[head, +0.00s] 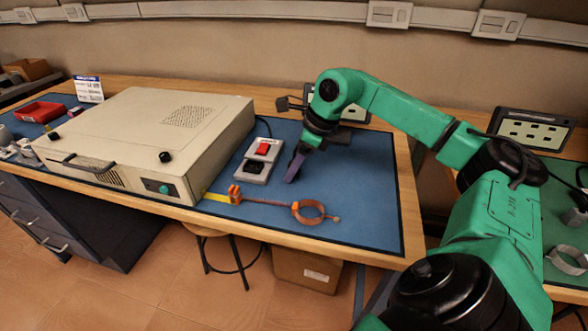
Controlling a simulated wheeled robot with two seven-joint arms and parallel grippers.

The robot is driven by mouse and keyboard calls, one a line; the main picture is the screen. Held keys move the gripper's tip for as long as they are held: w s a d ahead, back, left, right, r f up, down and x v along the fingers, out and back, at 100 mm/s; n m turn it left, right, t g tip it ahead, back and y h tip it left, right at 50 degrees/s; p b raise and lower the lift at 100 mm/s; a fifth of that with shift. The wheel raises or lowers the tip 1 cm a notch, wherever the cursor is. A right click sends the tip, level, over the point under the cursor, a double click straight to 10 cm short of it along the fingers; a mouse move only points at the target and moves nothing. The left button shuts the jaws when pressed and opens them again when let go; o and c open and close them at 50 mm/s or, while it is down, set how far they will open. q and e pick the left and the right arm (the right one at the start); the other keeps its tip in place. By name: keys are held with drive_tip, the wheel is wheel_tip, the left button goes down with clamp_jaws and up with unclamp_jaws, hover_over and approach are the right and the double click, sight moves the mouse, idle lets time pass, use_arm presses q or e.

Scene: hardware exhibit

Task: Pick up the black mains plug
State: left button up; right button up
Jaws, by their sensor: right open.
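A grey block (248,174) with a red rocker switch (263,149) lies on the blue mat, right of the beige case. A black piece (255,168) sits in its face below the switch; I cannot tell whether it is a plug or a socket. No separate black mains plug can be clearly made out, and my arm hides part of the mat. My right gripper (295,166) is open just right of the grey block, its dark purplish finger pointing down towards the mat. It holds nothing that I can see. My left gripper is out of view.
A large beige case (140,135) fills the left of the bench. A yellow strip and an orange ring clamp (308,212) lie near the front edge. A black panel of sockets (533,130) stands at the right. The mat's right front is clear.

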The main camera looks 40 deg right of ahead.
clamp_jaws()
drive_tip(key=shift+r, duration=0.1)
